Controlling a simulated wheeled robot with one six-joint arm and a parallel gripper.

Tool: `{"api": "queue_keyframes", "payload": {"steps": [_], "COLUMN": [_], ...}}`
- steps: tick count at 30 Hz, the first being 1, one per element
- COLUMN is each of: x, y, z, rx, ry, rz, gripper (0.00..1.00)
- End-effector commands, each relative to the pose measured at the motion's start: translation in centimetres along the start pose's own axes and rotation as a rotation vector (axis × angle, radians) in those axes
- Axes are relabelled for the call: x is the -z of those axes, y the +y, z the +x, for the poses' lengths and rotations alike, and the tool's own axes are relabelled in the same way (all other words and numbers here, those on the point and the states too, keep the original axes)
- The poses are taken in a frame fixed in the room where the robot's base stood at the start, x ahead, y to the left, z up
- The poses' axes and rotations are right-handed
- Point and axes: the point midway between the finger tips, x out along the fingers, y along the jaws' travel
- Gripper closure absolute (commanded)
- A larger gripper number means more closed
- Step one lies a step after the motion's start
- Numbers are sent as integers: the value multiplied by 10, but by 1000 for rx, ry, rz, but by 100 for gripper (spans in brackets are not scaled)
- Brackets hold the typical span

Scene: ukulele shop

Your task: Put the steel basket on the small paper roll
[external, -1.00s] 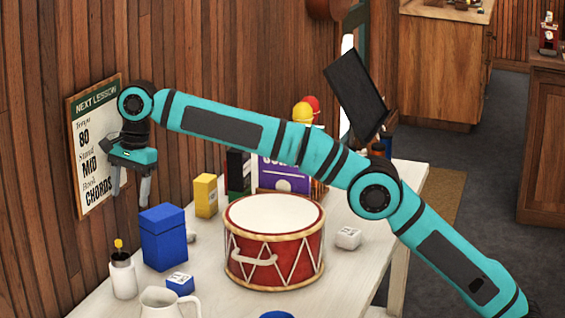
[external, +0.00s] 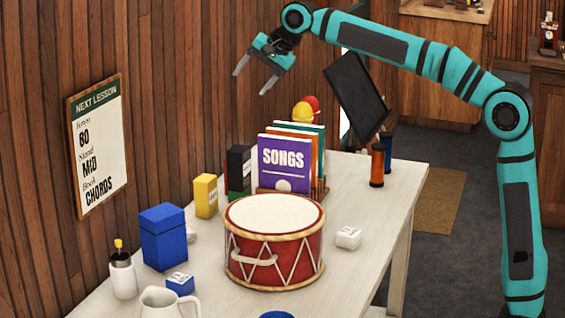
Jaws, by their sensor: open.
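My gripper (external: 250,84) is open and empty. It hangs high in the air in front of the wood wall, above and a little left of the songbooks in the picture. I cannot make out a steel basket in this view. No paper roll can be told for sure. A small white rounded thing (external: 191,234) is partly hidden behind the tall blue box (external: 163,238), and I cannot tell what it is.
The white table (external: 372,217) holds a red drum (external: 274,250), a book rack (external: 284,165), a yellow box (external: 205,196), a black box (external: 238,170), a white jug (external: 168,302), a small white box (external: 348,238) and orange (external: 377,165) and blue cylinders. The right side has free room.

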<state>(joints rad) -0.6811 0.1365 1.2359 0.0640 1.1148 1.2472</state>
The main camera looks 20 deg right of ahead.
Motion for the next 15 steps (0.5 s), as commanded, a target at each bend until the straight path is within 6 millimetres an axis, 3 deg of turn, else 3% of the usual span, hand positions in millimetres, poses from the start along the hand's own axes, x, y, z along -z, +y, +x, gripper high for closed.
{"api": "queue_keyframes", "payload": {"steps": [1, 6, 15], "x": [14, 52, 96], "y": [14, 60, 152], "z": [-17, -62, -134], "rx": [21, 86, 164], "ry": [25, 114, 300], "rz": [-16, -97, -248], "gripper": [34, 34, 34]}}
